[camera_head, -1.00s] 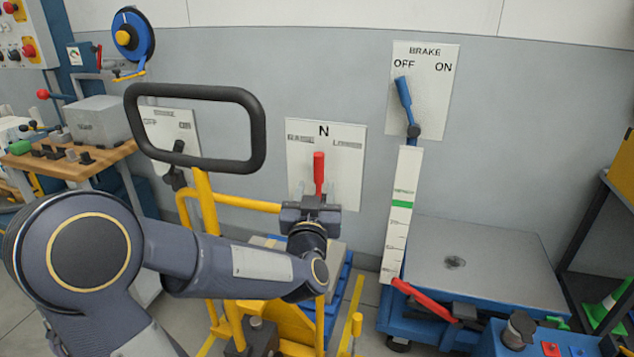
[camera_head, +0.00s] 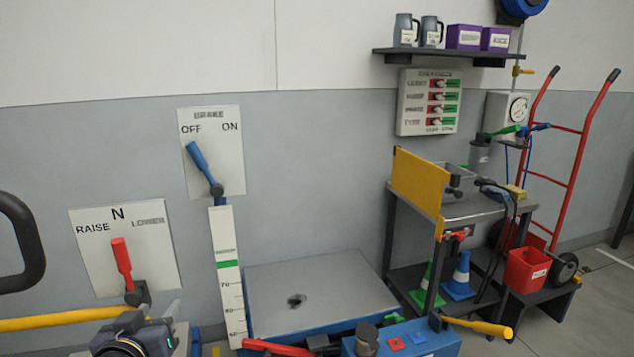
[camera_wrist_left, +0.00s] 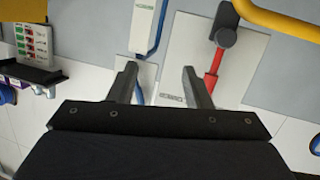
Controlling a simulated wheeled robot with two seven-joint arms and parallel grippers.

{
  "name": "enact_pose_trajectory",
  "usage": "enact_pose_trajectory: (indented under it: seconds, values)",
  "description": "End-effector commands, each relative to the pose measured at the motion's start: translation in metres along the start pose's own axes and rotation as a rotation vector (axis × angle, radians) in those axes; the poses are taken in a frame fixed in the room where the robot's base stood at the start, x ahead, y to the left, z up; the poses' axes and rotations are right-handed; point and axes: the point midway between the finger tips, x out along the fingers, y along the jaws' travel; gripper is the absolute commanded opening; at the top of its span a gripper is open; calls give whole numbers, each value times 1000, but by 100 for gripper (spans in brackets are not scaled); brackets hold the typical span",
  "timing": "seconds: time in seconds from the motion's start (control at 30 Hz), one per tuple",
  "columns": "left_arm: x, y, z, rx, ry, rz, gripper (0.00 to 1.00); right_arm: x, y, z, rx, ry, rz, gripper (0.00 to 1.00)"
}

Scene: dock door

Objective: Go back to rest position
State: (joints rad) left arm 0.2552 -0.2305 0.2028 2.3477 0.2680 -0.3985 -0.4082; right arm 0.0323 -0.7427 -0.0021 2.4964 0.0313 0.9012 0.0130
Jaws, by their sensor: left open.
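My left gripper (camera_wrist_left: 160,85) is open and empty in the left wrist view, its two fingers apart. In the head view my left wrist shows at the bottom left, below the red lever (camera_head: 122,264). That lever stands on the RAISE, N, LOWER plate (camera_head: 160,255), near the N. The red lever also shows in the left wrist view (camera_wrist_left: 213,70), just beyond the right finger and apart from it. The blue brake lever (camera_head: 198,160) leans toward OFF on its plate (camera_head: 230,170). My right gripper is not in view.
A blue lift table (camera_head: 320,285) stands below the brake plate. A yellow rail (camera_head: 50,319) and a black handle (camera_head: 25,245) lie close to my left arm. A cart (camera_head: 470,205), a red hand truck (camera_head: 570,160) and a red bin (camera_head: 527,268) stand at the right.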

Motion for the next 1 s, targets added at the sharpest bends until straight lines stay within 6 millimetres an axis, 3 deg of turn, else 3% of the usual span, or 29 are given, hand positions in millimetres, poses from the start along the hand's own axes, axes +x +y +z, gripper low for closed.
enact_pose_trajectory:
  seconds: [0.1,0.23,0.4,0.67,0.7,1.0]
  values:
    - [-36,20,30,-41,-189,110,45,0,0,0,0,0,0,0]
    - [-80,33,68,-86,-406,184,45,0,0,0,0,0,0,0]
    - [-130,37,108,-126,-634,222,45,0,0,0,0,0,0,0]
    - [-200,34,152,-170,-911,226,45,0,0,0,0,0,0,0]
    - [-202,36,132,-170,-911,225,45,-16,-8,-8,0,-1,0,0]
    - [-216,46,62,-168,-909,225,45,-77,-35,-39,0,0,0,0]
